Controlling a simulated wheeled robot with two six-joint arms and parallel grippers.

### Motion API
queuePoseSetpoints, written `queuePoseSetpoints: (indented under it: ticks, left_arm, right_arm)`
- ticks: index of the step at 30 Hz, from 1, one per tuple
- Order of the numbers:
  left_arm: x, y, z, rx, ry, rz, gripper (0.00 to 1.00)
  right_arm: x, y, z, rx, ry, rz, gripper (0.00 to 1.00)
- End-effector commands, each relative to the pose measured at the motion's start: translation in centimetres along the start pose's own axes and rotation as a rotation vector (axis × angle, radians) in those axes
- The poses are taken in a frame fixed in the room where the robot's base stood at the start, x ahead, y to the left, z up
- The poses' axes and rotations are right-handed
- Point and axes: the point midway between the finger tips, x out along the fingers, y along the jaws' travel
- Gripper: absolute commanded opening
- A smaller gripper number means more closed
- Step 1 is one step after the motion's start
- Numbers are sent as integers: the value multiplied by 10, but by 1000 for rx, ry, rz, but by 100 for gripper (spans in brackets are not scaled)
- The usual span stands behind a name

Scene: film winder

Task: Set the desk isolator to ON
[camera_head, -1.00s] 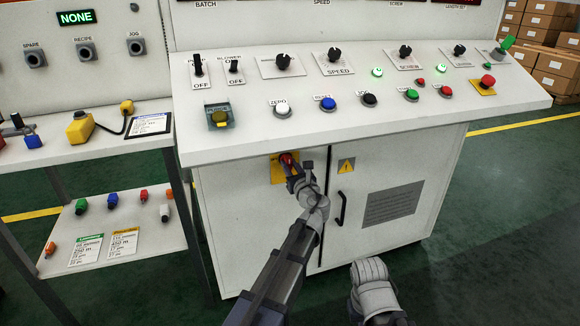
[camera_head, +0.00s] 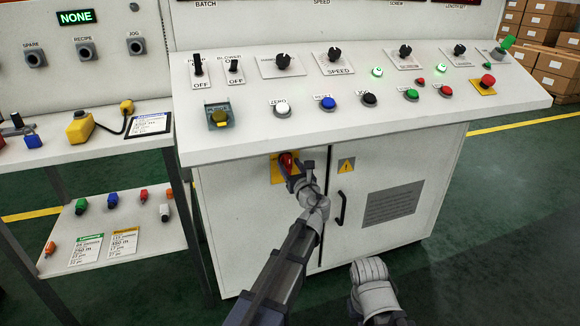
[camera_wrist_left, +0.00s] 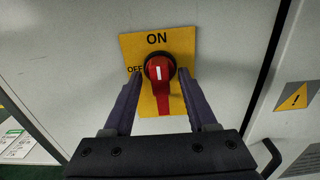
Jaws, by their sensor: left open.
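The desk isolator is a red rotary handle on a yellow plate (camera_wrist_left: 186,43), on the cabinet door below the sloping desk. In the left wrist view, the red handle (camera_wrist_left: 161,92) hangs down from its round hub. The white mark on the hub stands upright, towards the ON label at the top; OFF is at the left. My left gripper (camera_wrist_left: 161,76) is open, with one finger on each side of the handle. In the head view the isolator (camera_head: 286,160) shows just beyond my left gripper (camera_head: 291,176).
The desk panel (camera_head: 350,125) with several knobs and buttons overhangs the cabinet. A black door handle (camera_head: 341,207) and a warning label (camera_head: 346,165) are right of the isolator. A shelf unit (camera_head: 125,240) stands to the left. Open floor lies to the right.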

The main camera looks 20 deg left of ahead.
Motion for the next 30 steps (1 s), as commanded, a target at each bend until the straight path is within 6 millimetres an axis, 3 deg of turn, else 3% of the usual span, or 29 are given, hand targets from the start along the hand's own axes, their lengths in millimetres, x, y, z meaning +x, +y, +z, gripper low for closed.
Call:
queuePoseSetpoints:
  ticks: [8, 21, 30]
  left_arm:
    - [-9, 0, 0, 0, 0, -1, 57]
    - [-72, 1, 0, 0, 0, -2, 57]
    - [-78, 0, 0, 0, 0, 0, 57]
  right_arm:
    - [0, 0, 0, 0, 0, 0, 0]
    - [0, 0, 0, 0, 0, 0, 0]
    - [0, 0, 0, 0, 0, 0, 0]
